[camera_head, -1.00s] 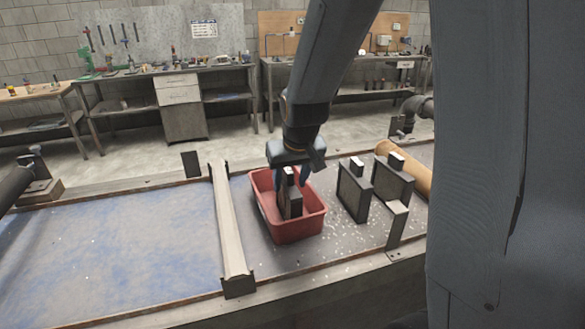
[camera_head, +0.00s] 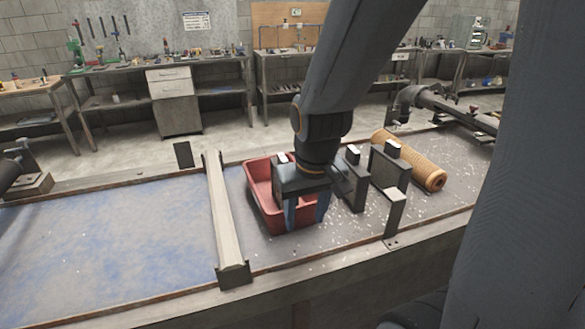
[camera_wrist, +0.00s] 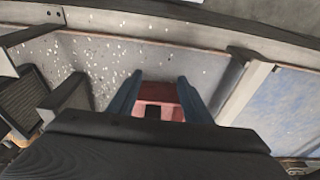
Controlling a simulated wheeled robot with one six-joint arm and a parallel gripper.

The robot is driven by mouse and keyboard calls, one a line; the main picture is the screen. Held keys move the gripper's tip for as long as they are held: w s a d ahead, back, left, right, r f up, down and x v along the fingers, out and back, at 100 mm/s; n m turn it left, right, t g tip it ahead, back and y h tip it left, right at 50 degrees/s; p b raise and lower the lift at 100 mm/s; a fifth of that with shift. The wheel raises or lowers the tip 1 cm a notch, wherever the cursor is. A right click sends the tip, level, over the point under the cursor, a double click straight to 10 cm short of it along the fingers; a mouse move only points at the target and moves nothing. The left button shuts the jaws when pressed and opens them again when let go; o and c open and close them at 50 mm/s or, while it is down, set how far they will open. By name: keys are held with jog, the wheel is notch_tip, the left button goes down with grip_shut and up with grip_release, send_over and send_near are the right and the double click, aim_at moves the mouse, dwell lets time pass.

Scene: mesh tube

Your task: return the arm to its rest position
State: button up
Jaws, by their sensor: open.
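My gripper (camera_head: 306,210) is open, fingers pointing down, over the front right part of the red bin (camera_head: 262,190). In the wrist view my two blue-grey fingers (camera_wrist: 157,95) stand apart with nothing between their tips. The red bin (camera_wrist: 155,90) shows between and beyond them, with a small dark patch inside. My arm reaches down from the top of the head view and hides part of the bin's inside. A small white-topped piece (camera_head: 282,157) shows at the bin's far edge beside my wrist; what it belongs to is mostly hidden.
Dark upright stands (camera_head: 389,165) are right of the bin. A tan mesh tube (camera_head: 408,160) lies behind them. A pale rail (camera_head: 225,220) crosses the table left of the bin; the blue-stained surface (camera_head: 110,240) beyond it is clear. Workbenches stand at the back.

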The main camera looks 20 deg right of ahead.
jog(key=shift+s+f, duration=0.55)
jog(key=shift+s, duration=0.35)
jog(key=shift+g, duration=0.4)
notch_tip(320, 180, down, 4)
jog(key=b, duration=0.3)
jog(key=shift+b, duration=0.3)
jog(key=shift+r, duration=0.1)
jog(key=shift+c, duration=0.4)
